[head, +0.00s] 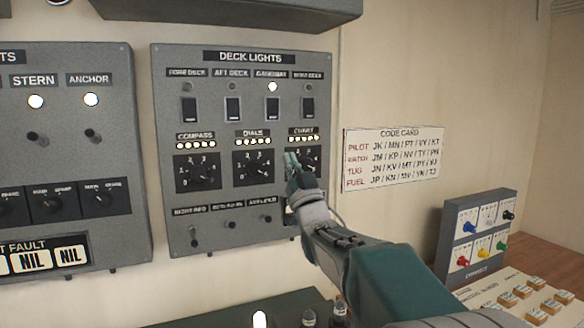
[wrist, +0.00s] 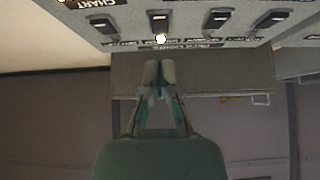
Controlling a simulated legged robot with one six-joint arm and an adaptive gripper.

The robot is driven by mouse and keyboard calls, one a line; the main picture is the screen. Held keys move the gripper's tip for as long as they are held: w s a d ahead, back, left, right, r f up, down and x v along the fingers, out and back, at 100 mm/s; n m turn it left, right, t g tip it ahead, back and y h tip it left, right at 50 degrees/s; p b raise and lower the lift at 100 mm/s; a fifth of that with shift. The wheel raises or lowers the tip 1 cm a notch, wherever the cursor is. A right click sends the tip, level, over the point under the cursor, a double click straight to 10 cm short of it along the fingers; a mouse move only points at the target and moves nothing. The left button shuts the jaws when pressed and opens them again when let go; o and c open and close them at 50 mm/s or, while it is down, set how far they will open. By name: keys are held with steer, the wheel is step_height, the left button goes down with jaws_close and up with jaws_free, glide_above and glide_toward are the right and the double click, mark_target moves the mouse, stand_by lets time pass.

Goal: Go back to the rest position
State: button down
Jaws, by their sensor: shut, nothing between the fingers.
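My gripper (head: 292,162) is in front of the DECK LIGHTS panel (head: 222,152), at its lower right by the CHART knob (head: 311,157). The gripper hides part of that knob; whether they touch I cannot tell. In the wrist view my gripper (wrist: 160,70) has its fingertips together with nothing between them. The panel's row of rocker switches shows at the top of that view, with one lit lamp (wrist: 160,39). In the head view the lit lamp (head: 272,87) is above the GANGWAY switch (head: 270,107); the other lamps in that row look dark.
A panel with lit STERN (head: 35,101) and ANCHOR (head: 91,99) lamps is at left. A code card (head: 394,158) is on the wall at right. A box with coloured knobs (head: 480,236) and a console with several buttons (head: 515,300) stand lower right. The wall above the card is clear.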

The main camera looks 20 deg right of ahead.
steer(key=shift+s+f, duration=0.4)
steer(key=shift+f, duration=0.1)
steer(key=s+a+f+g, duration=0.4)
steer(key=s+f+g, duration=0.2)
steer(key=s+f, duration=0.3)
steer(key=s+a+f+g, duration=0.4)
steer(key=s+f+g, duration=0.3)
steer(key=s+f, duration=0.3)
steer(key=s+a+f+g, duration=0.4)
steer(key=s+f+g, duration=0.3)
steer(key=s+f, duration=0.3)
steer(key=s, duration=0.3)
steer(key=shift+s+f, duration=0.15)
steer(key=shift+s, duration=0.15)
